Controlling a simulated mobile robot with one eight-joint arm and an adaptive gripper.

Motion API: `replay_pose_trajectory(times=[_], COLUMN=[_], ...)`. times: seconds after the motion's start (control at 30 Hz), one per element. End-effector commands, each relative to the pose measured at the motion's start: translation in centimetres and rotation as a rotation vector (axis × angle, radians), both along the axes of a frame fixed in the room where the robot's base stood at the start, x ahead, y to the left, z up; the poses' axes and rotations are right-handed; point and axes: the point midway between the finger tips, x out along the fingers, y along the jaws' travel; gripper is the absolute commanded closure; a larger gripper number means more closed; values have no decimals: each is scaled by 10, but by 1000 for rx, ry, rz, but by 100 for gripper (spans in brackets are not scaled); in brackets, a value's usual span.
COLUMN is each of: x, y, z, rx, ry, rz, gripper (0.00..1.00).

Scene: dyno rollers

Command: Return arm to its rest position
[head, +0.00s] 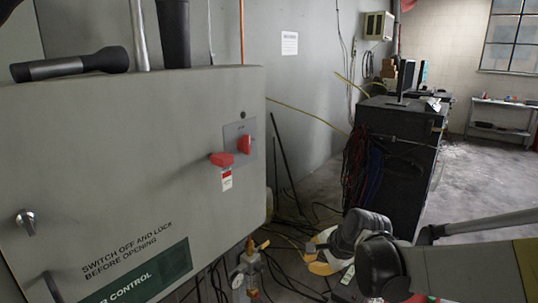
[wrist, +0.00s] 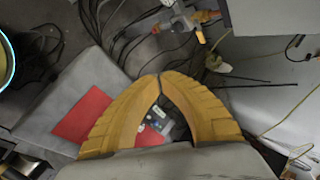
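My gripper (wrist: 160,76) shows in the wrist view with two ribbed yellow fingers. Their tips meet, and nothing is held at them. Through the gap between the fingers I see small items below, too small to name. In the head view my arm (head: 455,272) reaches in from the lower right, with dark rounded joints.
The cabinet has red switches (head: 222,159) and a flashlight (head: 70,64) on top. Cables (wrist: 125,40) lie on the floor near the gripper. A red sheet (wrist: 82,115) lies on a grey surface. A black rack (head: 395,160) stands behind my arm. Open floor (head: 480,190) lies at right.

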Motion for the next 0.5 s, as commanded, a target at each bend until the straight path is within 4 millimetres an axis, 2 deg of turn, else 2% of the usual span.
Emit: replay_pose_trajectory(times=[0.03,0.1,0.2,0.33,0.5], x=[-21,-48,-87,-139,-196], y=[-6,-14,-25,-40,-58], z=[15,32,50,63,64], rx=[-64,-160,-300,-482,-695], ry=[-26,-62,-109,-158,-200], rz=[58,150,282,457,669], gripper=[100,100,100,100,100])
